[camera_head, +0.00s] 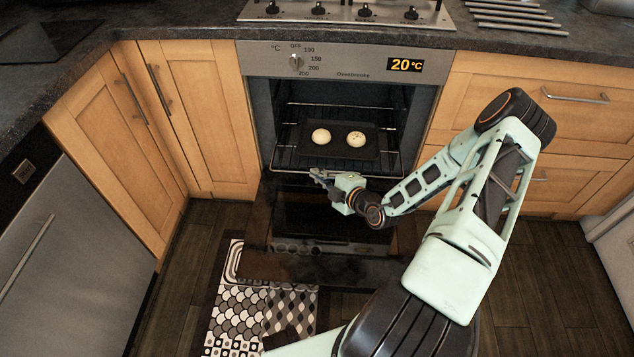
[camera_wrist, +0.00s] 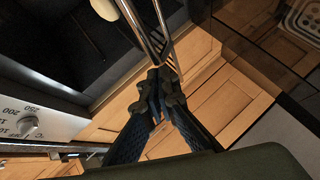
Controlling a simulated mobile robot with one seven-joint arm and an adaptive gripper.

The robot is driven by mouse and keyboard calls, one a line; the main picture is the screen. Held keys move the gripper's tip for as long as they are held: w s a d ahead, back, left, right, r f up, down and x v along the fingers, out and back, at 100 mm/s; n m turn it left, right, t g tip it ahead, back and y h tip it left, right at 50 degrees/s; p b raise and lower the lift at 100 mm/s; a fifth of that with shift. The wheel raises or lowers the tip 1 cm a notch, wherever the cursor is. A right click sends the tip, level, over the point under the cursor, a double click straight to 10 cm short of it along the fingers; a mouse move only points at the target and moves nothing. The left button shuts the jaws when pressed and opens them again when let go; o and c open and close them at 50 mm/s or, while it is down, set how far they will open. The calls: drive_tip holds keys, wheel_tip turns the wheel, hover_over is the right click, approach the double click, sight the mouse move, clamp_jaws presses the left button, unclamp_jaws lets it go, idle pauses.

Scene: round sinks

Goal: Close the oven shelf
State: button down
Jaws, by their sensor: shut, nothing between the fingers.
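The oven shelf (camera_head: 284,158) is a wire rack, which appears to stick partly out of the open oven (camera_head: 420,110). A dark tray (camera_head: 375,150) on it carries two pale round buns (camera_head: 321,136), (camera_head: 356,139). My gripper (camera_head: 318,176) is shut and empty at the shelf's front edge, left of its middle. In the wrist view, the fingertips (camera_wrist: 160,76) are together beside the shelf's metal bars (camera_wrist: 143,36). I cannot tell whether they touch the bars.
The oven door (camera_head: 262,225) is folded down below the shelf, with my forearm above it. A patterned mat (camera_head: 235,325) lies on the floor. Wooden cabinets (camera_head: 205,110) flank the oven, and a hob (camera_head: 340,12) is above. The control knob (camera_head: 296,61) is on the panel.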

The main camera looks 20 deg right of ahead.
sight(323, 130)
drive_tip(key=w+d+b, duration=0.1)
drive_tip(key=w+d, duration=0.1)
drive_tip(key=w, duration=0.4)
drive_tip(key=w+d+b, duration=0.2)
drive_tip(key=w+d, duration=0.1)
drive_tip(key=w, duration=0.4)
drive_tip(key=w+d+b, duration=0.2)
drive_tip(key=w+d, duration=0.1)
drive_tip(key=w, duration=0.3)
drive_tip(key=shift+w+d+f, duration=0.1)
drive_tip(key=shift+w+f, duration=0.05)
drive_tip(key=shift+w, duration=0.2)
drive_tip(key=shift+w+d+b, duration=0.2)
drive_tip(key=shift+w+b, duration=0.2)
drive_tip(key=shift+w, duration=0.05)
drive_tip(key=shift+s+r, duration=0.1)
drive_tip(key=shift+r, duration=0.1)
